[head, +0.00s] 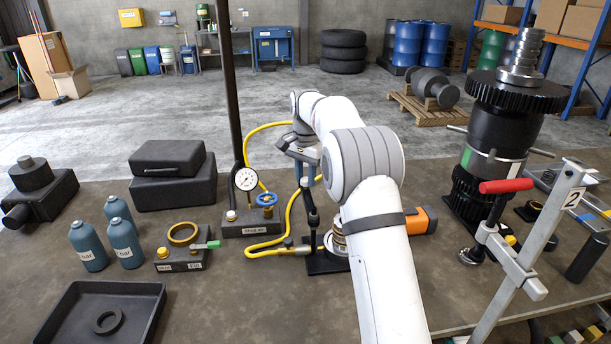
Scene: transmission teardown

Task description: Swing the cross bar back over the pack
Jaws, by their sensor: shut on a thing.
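My gripper (306,176) points down from my wrist at the picture's middle. It is shut on a small part at the top of a dark upright post (313,217), apparently the cross bar, though its outline is too small and covered to make out. The pack (334,240), a short stack of pale and brassy rings, stands on a black base plate (322,265) just right of the post. My forearm hides the pack's right side. I cannot tell how far the bar reaches over the pack.
A gauge stand (246,180) with a blue handwheel and yellow hose (282,226) is close on the left. An orange-ended tool (421,220) lies right of my arm. A tall geared shaft assembly (492,150) and red-handled clamp (506,186) stand farther right. A black tray (68,292) is front left.

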